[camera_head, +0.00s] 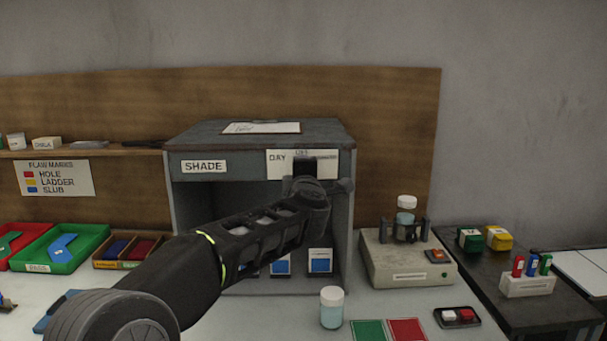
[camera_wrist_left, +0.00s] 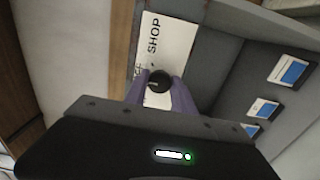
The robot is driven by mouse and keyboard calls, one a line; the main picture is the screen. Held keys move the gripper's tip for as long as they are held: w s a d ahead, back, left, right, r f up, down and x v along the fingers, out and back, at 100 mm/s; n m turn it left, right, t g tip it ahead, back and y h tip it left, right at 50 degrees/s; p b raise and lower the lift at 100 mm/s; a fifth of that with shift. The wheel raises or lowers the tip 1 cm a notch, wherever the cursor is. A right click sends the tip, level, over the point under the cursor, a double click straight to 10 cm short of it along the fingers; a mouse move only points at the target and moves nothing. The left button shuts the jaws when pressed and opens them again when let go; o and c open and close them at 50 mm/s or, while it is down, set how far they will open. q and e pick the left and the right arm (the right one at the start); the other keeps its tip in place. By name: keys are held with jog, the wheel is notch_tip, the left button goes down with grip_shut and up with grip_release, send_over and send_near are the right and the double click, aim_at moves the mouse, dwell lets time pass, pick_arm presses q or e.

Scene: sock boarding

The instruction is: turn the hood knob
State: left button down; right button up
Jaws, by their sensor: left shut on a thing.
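The grey hood (camera_head: 260,132) stands on the bench against the brown board. In the left wrist view, the round black knob (camera_wrist_left: 158,82) sits on the label plate (camera_wrist_left: 152,44), where "SHOP" is readable. The purple fingers of my left gripper (camera_wrist_left: 160,88) are shut on the knob, one on each side. The knob is hidden in the head view. My right gripper is not in view.
Several cards with blue patches (camera_head: 320,262) stand inside the hood. A white-capped jar (camera_head: 331,308) stands in front of it. A grey device (camera_head: 408,268) is to the right. Green (camera_head: 62,247) and brown (camera_head: 128,249) trays lie to the left.

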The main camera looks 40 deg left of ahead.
pick_arm(q)
jog(key=shift+f, duration=0.1)
jog(key=c, duration=1.1)
grip_release()
jog(key=v, duration=0.7)
jog(key=shift+s+d+b, duration=0.25)
jog(key=shift+s+b, duration=0.05)
jog(key=shift+b, duration=0.1)
